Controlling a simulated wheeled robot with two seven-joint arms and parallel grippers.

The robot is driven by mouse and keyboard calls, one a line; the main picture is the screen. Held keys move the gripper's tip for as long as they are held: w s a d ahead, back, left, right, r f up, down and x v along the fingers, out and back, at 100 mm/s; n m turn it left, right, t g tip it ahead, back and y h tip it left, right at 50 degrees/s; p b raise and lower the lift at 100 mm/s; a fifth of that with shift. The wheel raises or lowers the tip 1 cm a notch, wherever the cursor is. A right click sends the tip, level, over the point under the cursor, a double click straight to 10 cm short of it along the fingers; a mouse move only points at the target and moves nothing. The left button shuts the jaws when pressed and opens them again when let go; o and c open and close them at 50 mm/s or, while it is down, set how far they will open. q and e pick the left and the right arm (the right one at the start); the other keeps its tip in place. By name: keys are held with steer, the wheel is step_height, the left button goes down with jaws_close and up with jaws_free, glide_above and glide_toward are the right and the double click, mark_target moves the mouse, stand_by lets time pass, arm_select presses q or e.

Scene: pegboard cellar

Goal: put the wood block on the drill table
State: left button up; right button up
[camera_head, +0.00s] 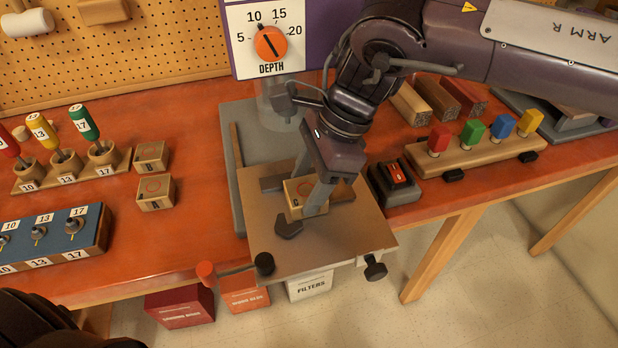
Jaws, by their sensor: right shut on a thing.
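My right gripper (308,196) comes down from the upper right and is shut on a small light wood block (293,200) with a letter on its front face. The fingers hide part of the block. The block is over the middle of the drill table (342,232), a flat brownish plate with dark pieces on it around the block. I cannot tell whether the block touches the plate. My left gripper is not visible; only a dark part of mine shows at the lower left corner.
Two similar wood blocks, one (151,155) behind the other (155,192), sit left of the drill. A rack of coloured pegs (470,156) is farther right. Knobs (375,268) stick out at the table's front.

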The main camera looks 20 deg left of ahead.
steer(key=o, duration=1)
steer(key=v, duration=1.2)
steer(key=shift+s+p, duration=0.1)
steer(key=shift+p, duration=0.25)
steer(key=shift+s, duration=0.1)
